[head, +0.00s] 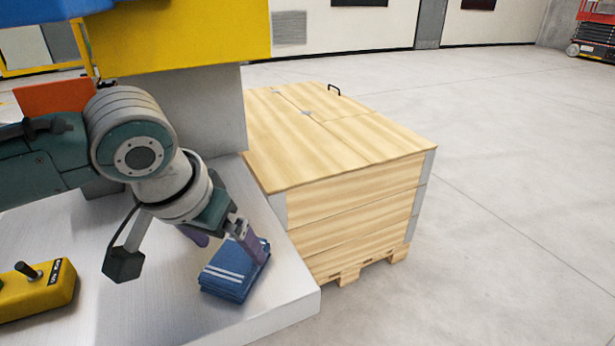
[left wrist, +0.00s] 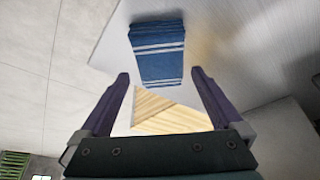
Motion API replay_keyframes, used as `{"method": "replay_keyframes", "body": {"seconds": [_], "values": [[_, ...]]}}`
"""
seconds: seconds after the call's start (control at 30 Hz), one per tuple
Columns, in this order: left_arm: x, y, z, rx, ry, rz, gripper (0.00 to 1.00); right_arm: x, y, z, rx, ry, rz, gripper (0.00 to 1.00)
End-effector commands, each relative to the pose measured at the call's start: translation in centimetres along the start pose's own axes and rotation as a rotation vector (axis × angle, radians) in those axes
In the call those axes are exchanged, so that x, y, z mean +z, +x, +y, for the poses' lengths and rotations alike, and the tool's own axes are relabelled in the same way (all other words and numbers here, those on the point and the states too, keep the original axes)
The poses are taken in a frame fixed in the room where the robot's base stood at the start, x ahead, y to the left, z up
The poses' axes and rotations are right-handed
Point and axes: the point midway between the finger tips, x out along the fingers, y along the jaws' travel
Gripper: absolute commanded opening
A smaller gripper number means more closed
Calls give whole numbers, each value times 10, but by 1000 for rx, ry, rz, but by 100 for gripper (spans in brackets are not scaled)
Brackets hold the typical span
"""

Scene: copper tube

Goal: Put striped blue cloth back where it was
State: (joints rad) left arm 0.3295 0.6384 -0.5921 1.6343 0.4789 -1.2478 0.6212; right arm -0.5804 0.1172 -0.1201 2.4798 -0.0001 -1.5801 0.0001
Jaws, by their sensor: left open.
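The striped blue cloth (head: 226,280) is a folded stack, blue with pale stripes. It lies flat on the white table (head: 285,300) near its right corner. My left gripper (head: 232,250) is open above the cloth, and one purple finger overlaps the cloth's right part in the head view. In the left wrist view the cloth (left wrist: 158,52) shows beyond and between the open fingertips (left wrist: 160,73), with nothing held. I cannot tell whether a finger touches it. My right gripper is in neither view.
A wooden crate (head: 340,150) with a closed lid stands on the floor right of the table. A yellow control box (head: 35,290) with a lever sits at the table's left. A yellow-and-grey machine (head: 200,110) rises behind my arm. The floor at right is free.

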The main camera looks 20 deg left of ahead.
Motion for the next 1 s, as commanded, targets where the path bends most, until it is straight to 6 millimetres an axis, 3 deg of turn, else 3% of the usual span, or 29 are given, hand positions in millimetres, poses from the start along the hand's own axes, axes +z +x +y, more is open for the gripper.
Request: {"method": "replay_keyframes", "body": {"seconds": [0.1,0.27,0.37,0.5,0.57,0.67,0.8,1.0], "values": [[0,-19,0,0,0,0,100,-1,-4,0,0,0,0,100],[3,-33,4,8,9,-3,100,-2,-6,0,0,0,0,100],[24,-36,24,46,61,-14,100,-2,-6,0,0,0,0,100],[76,-49,65,127,175,-23,100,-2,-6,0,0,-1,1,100],[98,-60,74,145,206,-23,100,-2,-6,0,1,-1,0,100],[129,-78,72,135,229,-31,100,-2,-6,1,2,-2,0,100],[160,-99,56,87,234,-59,100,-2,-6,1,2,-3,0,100],[173,-109,45,51,240,-80,100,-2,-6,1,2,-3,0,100]]}}
